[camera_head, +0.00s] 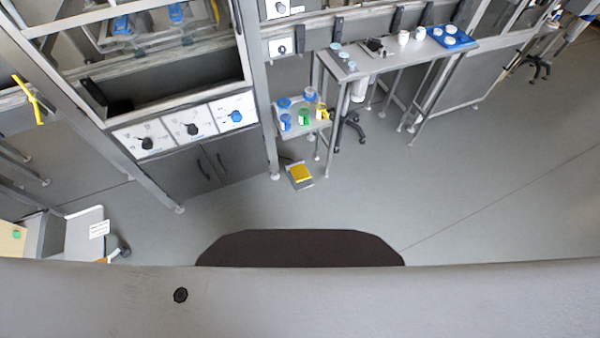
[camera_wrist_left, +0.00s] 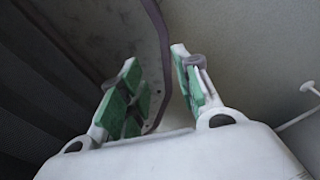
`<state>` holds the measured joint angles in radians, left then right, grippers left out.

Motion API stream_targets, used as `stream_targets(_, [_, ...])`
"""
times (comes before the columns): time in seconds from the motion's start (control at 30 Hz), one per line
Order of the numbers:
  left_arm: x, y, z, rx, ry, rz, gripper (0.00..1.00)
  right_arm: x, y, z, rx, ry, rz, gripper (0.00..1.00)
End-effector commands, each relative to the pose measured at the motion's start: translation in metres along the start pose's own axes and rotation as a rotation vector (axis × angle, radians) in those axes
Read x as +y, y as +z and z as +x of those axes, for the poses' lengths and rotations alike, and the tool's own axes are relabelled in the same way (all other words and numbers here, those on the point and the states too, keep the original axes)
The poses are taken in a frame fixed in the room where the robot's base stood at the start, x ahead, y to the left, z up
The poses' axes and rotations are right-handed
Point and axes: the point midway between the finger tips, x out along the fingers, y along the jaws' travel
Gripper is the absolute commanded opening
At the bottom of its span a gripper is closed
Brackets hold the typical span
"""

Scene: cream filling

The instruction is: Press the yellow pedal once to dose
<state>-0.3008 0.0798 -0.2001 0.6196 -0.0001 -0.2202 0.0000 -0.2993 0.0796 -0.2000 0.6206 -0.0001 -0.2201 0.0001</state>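The yellow pedal (camera_head: 300,172) sits on a grey base on the floor, near the middle of the head view, beside the foot of a metal frame post. No gripper is near it in that view. My left gripper (camera_wrist_left: 158,88) shows in the left wrist view with its green-padded fingers apart and nothing between them. Neither gripper shows in the head view, and my right gripper is in no view.
A metal table (camera_head: 400,58) with cups and a blue tray (camera_head: 452,38) stands behind the pedal. A low shelf (camera_head: 312,125) holds coloured containers. A cabinet with knobs (camera_head: 192,128) stands at the left. The floor (camera_head: 420,180) in front and right of the pedal is clear.

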Motion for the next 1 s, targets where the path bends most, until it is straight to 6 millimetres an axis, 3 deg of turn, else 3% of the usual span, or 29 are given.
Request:
stream_targets(0.03, [-0.0001, -0.0001, 0.0000, 0.000, 0.000, 0.000, 0.22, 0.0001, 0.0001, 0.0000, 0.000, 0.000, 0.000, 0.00])
stream_targets(0.2, [-0.0001, -0.0002, 0.0000, 0.000, 0.000, 0.000, 0.00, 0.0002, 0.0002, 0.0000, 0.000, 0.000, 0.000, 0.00])
stream_targets(1.0, [-0.0003, -0.0012, 0.0000, 0.002, 0.000, 0.000, 0.00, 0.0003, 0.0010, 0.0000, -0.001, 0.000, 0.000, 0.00])
